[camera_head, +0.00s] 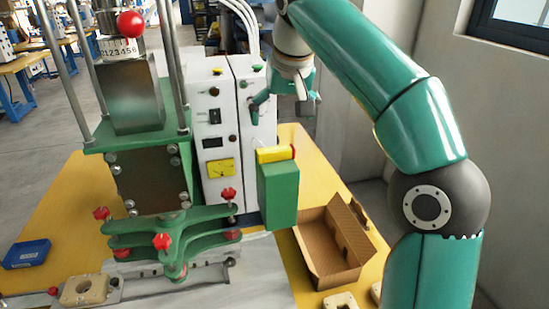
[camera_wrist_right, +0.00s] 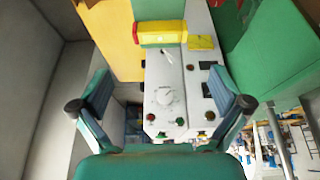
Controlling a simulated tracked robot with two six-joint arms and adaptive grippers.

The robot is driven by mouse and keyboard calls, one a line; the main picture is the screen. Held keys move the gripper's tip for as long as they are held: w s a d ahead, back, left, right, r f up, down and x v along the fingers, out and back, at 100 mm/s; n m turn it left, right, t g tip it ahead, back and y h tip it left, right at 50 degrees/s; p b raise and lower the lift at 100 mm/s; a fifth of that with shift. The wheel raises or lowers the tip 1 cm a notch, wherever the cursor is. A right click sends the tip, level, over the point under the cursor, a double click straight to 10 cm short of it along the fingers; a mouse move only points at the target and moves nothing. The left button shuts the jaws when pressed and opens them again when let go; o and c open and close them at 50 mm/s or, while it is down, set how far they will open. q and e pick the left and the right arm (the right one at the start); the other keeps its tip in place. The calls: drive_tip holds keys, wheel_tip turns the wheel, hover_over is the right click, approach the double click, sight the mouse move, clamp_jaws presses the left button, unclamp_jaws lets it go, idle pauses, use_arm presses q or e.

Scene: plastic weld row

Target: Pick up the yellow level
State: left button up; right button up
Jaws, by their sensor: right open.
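The yellow level (camera_head: 275,154) lies on top of a green box (camera_head: 278,195) on the front of the machine, with a red end at its right. In the right wrist view the level (camera_wrist_right: 158,33) shows beyond the fingers, near the top. My right gripper (camera_head: 285,102) hangs above and a little behind the level, beside the white control cabinet. Its two fingers (camera_wrist_right: 160,105) are spread wide with nothing between them. My left gripper is not in view.
The white control cabinet (camera_head: 213,128) with knobs stands close to the gripper's left. The green press (camera_head: 140,185) stands further left. An open cardboard box (camera_head: 325,245) and a blue bin (camera_head: 26,253) sit on the yellow table (camera_head: 65,215). A grey wall is at the right.

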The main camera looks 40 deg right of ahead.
drive_tip(key=b, duration=0.1)
hover_over(277, 150)
drive_tip(key=s+a, duration=0.1)
drive_tip(key=s, duration=0.1)
wheel_tip(277, 150, down, 5)
drive_tip(key=shift+w+r, duration=0.1)
drive_tip(key=shift+w, duration=0.05)
drive_tip(key=shift+b+x, duration=0.45)
drive_tip(key=shift+x, duration=2.55)
drive_tip(key=shift+s+a, duration=0.1)
drive_tip(key=shift+s, duration=0.1)
drive_tip(key=c, duration=0.9)
